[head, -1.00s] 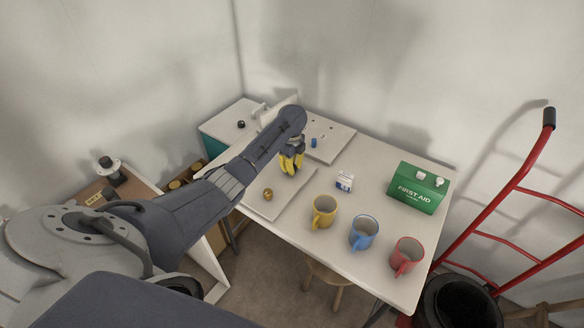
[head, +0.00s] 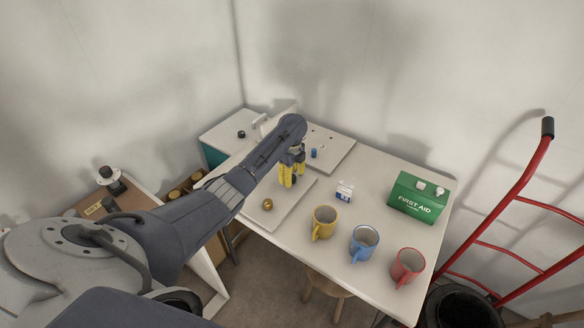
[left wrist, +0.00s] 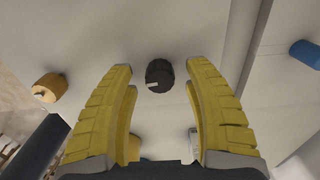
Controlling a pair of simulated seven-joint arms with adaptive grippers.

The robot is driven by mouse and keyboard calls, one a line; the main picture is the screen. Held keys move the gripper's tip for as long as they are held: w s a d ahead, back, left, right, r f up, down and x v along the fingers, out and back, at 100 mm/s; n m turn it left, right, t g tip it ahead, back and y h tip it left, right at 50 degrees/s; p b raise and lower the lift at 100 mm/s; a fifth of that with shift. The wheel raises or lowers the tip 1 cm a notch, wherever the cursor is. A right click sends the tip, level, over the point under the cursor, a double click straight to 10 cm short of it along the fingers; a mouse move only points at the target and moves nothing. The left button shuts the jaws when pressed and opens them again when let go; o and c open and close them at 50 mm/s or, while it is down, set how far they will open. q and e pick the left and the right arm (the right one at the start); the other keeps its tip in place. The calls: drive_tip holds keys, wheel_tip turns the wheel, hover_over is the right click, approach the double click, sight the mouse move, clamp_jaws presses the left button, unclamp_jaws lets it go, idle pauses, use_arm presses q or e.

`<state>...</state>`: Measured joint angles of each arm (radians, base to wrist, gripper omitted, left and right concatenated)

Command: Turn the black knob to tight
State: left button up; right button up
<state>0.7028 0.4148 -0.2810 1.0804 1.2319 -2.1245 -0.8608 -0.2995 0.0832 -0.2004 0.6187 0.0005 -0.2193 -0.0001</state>
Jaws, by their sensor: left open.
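The black knob (left wrist: 159,76) shows in the left wrist view, a dark round knob with a small white mark near its lower left edge. My left gripper (left wrist: 159,68) is open, with one yellow finger to each side of the knob and visible gaps between. In the head view my left gripper (head: 291,178) points down over the pale panel (head: 291,212) on the table; the knob there is hidden behind it. My right gripper is in neither view.
A brass knob (head: 267,204) and a blue knob (head: 313,153) are near the gripper. Yellow (head: 324,222), blue (head: 364,244) and red (head: 408,267) mugs stand to the right, with a small carton (head: 344,191) and green first aid box (head: 417,197). Another dark knob (head: 241,134) is on the cabinet.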

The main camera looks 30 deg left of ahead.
use_arm(q)
wheel_tip(320, 180, up, 12)
drive_tip(key=shift+f, duration=0.25)
idle(0.5)
wheel_tip(320, 180, up, 6)
drive_tip(key=a+n+y, duration=0.1)
drive_tip(key=a+n, duration=0.1)
drive_tip(key=n, duration=0.3)
drive_tip(key=f+n, duration=0.2)
drive_tip(key=f, duration=0.4)
drive_tip(key=d+f+n, duration=0.1)
drive_tip(key=f+n, duration=0.1)
drive_tip(key=f, duration=0.4)
drive_tip(key=d+f+n+h, duration=0.1)
drive_tip(key=f+n, duration=0.1)
drive_tip(key=f, duration=0.4)
drive_tip(key=shift+f, duration=0.3)
